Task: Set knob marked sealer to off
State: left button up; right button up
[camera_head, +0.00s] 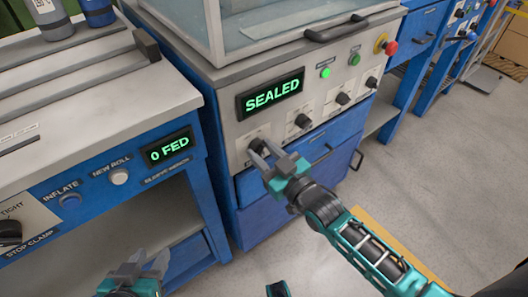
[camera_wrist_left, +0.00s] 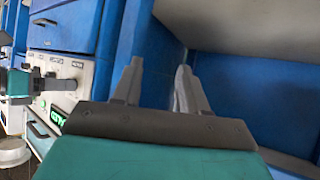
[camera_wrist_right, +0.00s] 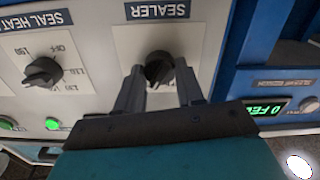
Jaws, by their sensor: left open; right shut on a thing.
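The black knob under the SEALER label (camera_wrist_right: 158,11) is the sealer knob (camera_wrist_right: 157,66), seen upside down in the right wrist view. In the head view the sealer knob (camera_head: 257,144) is the leftmost on the grey panel, partly hidden by my right gripper (camera_head: 265,157). My right gripper's two fingers (camera_wrist_right: 160,88) are on either side of the knob, shut on it. The knob's pointer and scale marks are mostly covered, so its setting cannot be read. My left gripper (camera_head: 142,268) is open and empty, low at the left; its spread fingers show in the left wrist view (camera_wrist_left: 157,90).
A green SEALED display (camera_head: 273,93) is above the knob. The seal heat knob (camera_wrist_right: 43,72) is beside it, with further knobs (camera_head: 343,98) to the right. Green buttons (camera_head: 325,73) and a red emergency button (camera_head: 390,47) sit higher. The left bench carries a 0 FED display (camera_head: 169,148).

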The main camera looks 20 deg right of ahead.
jog(key=shift+n+p, duration=0.3)
jog(key=shift+r, duration=0.1)
jog(key=n+p, duration=0.2)
jog(key=n, duration=0.2)
jog(key=shift+n+p, duration=0.3)
jog(key=n+p, duration=0.1)
jog(key=n, duration=0.3)
jog(key=shift+n, duration=1.3)
jog(key=o, duration=1)
jog(key=shift+o, duration=0.2)
